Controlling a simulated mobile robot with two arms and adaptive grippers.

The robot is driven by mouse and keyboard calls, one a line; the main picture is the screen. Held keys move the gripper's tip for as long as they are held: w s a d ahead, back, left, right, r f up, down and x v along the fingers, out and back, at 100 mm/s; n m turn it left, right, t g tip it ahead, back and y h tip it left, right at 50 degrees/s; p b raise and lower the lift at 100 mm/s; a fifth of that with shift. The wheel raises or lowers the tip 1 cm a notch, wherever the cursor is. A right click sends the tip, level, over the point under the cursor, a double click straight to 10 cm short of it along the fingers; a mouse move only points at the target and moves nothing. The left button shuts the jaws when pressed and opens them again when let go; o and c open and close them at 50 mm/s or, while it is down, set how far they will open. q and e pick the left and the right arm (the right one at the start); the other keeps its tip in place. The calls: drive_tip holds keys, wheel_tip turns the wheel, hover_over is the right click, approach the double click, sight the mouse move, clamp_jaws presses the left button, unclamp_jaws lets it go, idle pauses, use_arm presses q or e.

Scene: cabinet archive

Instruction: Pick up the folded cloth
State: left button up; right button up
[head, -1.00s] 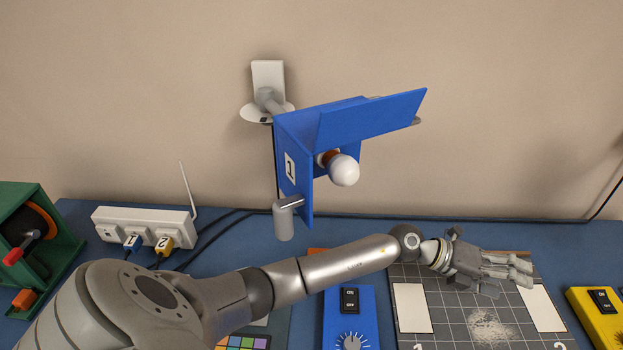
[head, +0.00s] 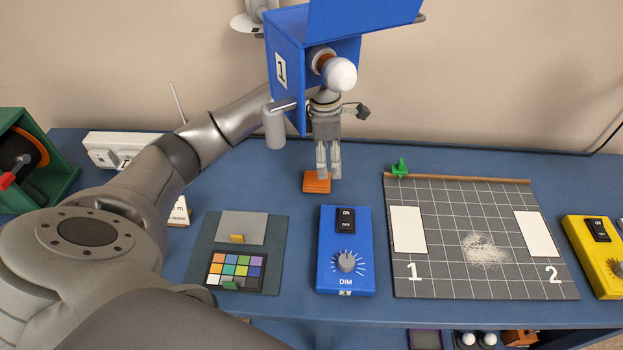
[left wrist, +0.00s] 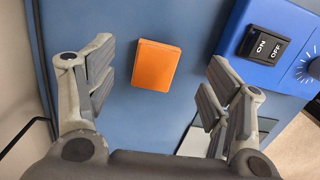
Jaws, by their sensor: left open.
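The folded cloth is an orange, flat, rectangular pad (head: 315,184) on the blue table, behind the blue dimmer box. It also shows in the left wrist view (left wrist: 156,65), lying between the spread fingers and apart from both. My left gripper (head: 328,174) is open and points down over the cloth, hiding part of it in the head view. In the left wrist view the left gripper (left wrist: 157,95) has nothing between its fingers. My right gripper is not seen.
The blue dimmer box (head: 346,275) stands just in front of the cloth. A blue lamp housing (head: 285,60) with a white bulb (head: 340,74) hangs close to my left wrist. A gridded mat (head: 450,215) lies to the right. A dark board with a colour chart (head: 236,268) lies front left.

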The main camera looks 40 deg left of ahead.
sight(317, 179)
use_arm(q)
drive_tip(key=shift+s+a+r+y, duration=0.1)
drive_tip(key=shift+s+a+y, duration=0.1)
drive_tip(key=shift+s+a, duration=0.25)
drive_tip(key=shift+s+a+y, duration=0.2)
drive_tip(key=shift+a, duration=0.35)
drive_tip(key=shift+s+f, duration=0.1)
drive_tip(key=shift+f, duration=0.25)
wheel_tip(317, 179, down, 6)
drive_tip(key=p, duration=0.2)
drive_tip(key=shift+p, duration=0.35)
drive_tip(key=shift+a+f, duration=0.1)
drive_tip(key=shift+f, duration=0.25)
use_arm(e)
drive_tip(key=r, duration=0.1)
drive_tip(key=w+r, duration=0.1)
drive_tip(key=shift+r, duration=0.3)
use_arm(q)
drive_tip(key=shift+c, duration=0.2)
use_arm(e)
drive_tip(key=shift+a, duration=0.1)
use_arm(q)
drive_tip(key=c, duration=0.9)
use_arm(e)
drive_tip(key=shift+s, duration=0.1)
